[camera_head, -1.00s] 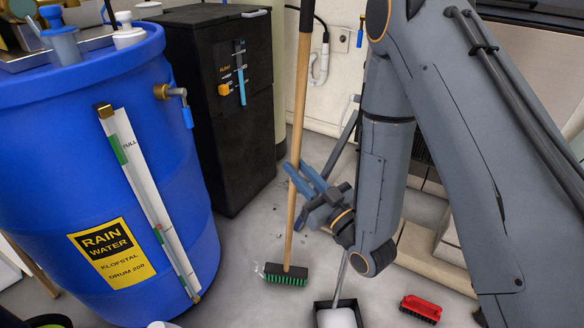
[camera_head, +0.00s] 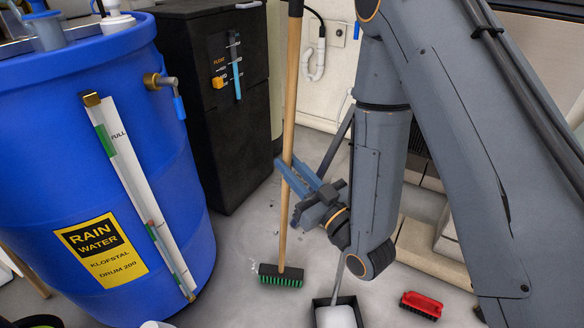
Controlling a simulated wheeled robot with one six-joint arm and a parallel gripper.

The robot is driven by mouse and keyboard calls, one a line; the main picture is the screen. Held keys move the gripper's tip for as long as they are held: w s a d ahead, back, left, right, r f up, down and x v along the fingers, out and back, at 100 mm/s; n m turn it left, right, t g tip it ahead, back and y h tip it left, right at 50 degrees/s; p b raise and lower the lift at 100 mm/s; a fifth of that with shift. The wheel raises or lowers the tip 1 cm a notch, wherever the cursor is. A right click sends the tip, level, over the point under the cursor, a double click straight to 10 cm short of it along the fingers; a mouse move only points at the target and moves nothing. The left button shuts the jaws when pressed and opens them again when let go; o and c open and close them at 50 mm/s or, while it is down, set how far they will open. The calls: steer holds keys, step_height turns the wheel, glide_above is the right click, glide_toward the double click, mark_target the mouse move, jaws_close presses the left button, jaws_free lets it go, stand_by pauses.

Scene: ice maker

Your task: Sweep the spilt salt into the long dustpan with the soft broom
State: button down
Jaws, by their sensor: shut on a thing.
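A broom with a wooden handle (camera_head: 289,120) stands nearly upright, and its black head with green bristles (camera_head: 281,275) is on the floor. My gripper (camera_head: 287,172) is shut on the broom's handle, well above the head. Some white salt (camera_head: 254,266) shows at the left end of the broom head; the head may hide more of it. The long-handled dustpan (camera_head: 336,305) is black, with something white in its pan, at the bottom edge right of the broom. Its grey handle rises behind my gripper and arm.
A blue rain water drum (camera_head: 115,180) fills the left, and a black cabinet (camera_head: 215,110) stands behind. The floor between the drum and the dustpan is mostly clear.

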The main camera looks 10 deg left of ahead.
steer(key=shift+a, duration=0.1)
steer(key=shift+w+a+p, duration=0.15)
steer(key=shift+w+a, duration=0.1)
steer(key=shift+a, duration=0.4)
steer(key=shift+w+a+p, duration=0.1)
steer(key=shift+w+a, duration=0.2)
steer(key=shift+a, duration=0.4)
steer(key=shift+w+a+p, duration=0.15)
steer(key=shift+w+a, duration=0.1)
steer(key=shift+a, duration=0.5)
steer(key=a, duration=0.1)
steer(key=w+a, duration=0.1)
steer(key=a, duration=0.2)
steer(key=shift+w+p, duration=0.35)
steer(key=shift+a, duration=0.1)
steer(key=shift+w+a, duration=0.3)
steer(key=shift+a, duration=0.35)
steer(key=shift+w+a, duration=0.35)
steer(key=shift+a, duration=0.3)
steer(key=shift+w+a, duration=0.3)
steer(key=shift+a, duration=0.35)
